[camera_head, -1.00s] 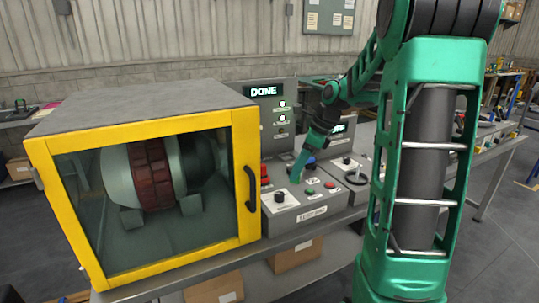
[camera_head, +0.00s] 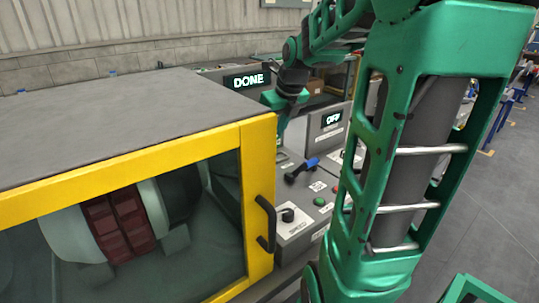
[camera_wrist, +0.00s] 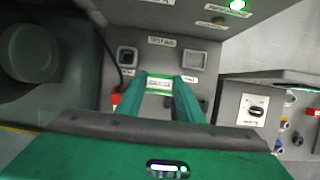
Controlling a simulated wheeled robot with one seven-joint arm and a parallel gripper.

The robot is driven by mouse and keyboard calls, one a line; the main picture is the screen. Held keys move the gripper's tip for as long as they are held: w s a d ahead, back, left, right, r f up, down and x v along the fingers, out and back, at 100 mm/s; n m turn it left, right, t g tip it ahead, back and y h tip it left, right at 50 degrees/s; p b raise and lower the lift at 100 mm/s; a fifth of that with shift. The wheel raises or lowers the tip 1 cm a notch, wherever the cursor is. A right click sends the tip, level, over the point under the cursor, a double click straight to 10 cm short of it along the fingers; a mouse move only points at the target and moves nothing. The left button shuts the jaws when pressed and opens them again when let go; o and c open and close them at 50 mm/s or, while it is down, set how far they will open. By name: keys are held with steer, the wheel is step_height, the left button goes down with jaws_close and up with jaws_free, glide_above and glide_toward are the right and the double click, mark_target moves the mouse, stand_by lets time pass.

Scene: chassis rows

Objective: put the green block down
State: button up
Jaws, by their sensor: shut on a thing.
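My gripper (camera_wrist: 160,92) is in the wrist view, its two green fingers shut on a small green block (camera_wrist: 159,77) with a pale label on it. The block is between the fingertips, in front of a grey panel (camera_wrist: 177,30). I cannot tell whether the block touches the panel. In the head view my gripper (camera_head: 283,122) is beyond the yellow-framed cabinet, just below the DONE display, and the block cannot be made out there.
The yellow-framed cabinet (camera_head: 258,160) with its dark handle (camera_head: 266,222) stands left of my arm. A screen reading OFF (camera_head: 333,119) stands right of my gripper.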

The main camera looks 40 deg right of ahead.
steer(key=w+d+f, duration=0.2)
steer(key=d, duration=0.1)
steer(key=w+d+f, duration=0.2)
steer(key=d, duration=0.1)
steer(key=w+d+f, duration=0.2)
steer(key=d+f, duration=0.1)
steer(key=shift+w+d, duration=0.25)
steer(key=shift+w, duration=0.05)
steer(key=shift+f, duration=1.95)
steer(key=o, duration=1)
steer(key=shift+f, duration=0.1)
steer(key=shift+o, duration=0.2)
